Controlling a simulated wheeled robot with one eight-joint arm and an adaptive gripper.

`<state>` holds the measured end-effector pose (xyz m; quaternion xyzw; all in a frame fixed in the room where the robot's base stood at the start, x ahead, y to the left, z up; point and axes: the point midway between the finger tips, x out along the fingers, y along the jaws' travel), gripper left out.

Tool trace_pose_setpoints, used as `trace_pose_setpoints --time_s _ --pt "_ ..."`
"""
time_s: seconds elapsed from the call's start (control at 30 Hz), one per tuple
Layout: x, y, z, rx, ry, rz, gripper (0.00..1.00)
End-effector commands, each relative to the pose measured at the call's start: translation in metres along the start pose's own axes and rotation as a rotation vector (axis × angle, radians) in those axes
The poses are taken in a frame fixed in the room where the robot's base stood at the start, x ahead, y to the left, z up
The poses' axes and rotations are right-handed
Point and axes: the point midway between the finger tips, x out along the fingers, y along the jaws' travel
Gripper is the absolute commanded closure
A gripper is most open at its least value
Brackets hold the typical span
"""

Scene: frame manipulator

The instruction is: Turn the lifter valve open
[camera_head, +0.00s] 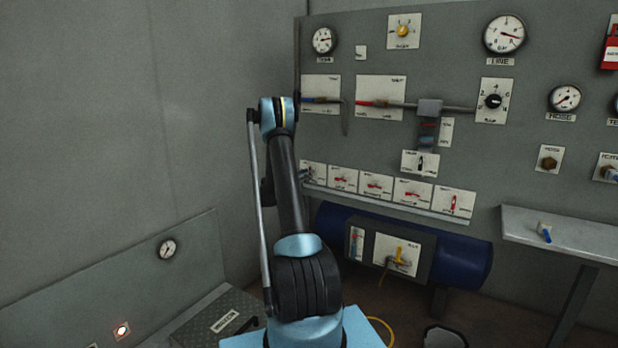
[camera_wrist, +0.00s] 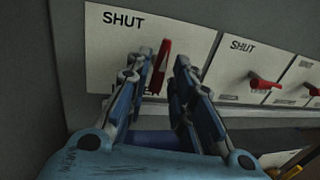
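In the wrist view a white plate (camera_wrist: 110,65) marked SHUT carries a red lever handle (camera_wrist: 164,58). The lever stands nearly upright, its top leaning slightly right. My gripper (camera_wrist: 161,68) has its fingers apart, one on each side of the lever; I cannot tell whether either touches it. In the head view my gripper (camera_head: 307,175) is small, at the left end of a row of valve plates, partly covering the leftmost plate (camera_head: 319,168). The name on this plate is not readable, so I cannot confirm that it is the lifter valve.
The neighbouring plate (camera_wrist: 248,62) also reads SHUT and has a sideways red lever (camera_wrist: 265,84). A ledge (camera_head: 400,207) runs below the row, above a blue tank (camera_head: 465,258). A grey side wall (camera_head: 200,120) stands close left of my arm.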

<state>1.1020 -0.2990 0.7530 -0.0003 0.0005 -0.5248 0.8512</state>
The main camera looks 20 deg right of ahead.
Motion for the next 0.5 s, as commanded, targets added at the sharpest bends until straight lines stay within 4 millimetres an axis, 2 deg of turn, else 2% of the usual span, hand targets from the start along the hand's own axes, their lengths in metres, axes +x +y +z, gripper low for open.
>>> trace_pose_setpoints --time_s 0.2,0.5 --pt "0.025 0.000 0.000 0.000 0.000 -0.001 0.78" --pt "0.031 0.000 0.000 0.000 0.000 0.000 0.78"
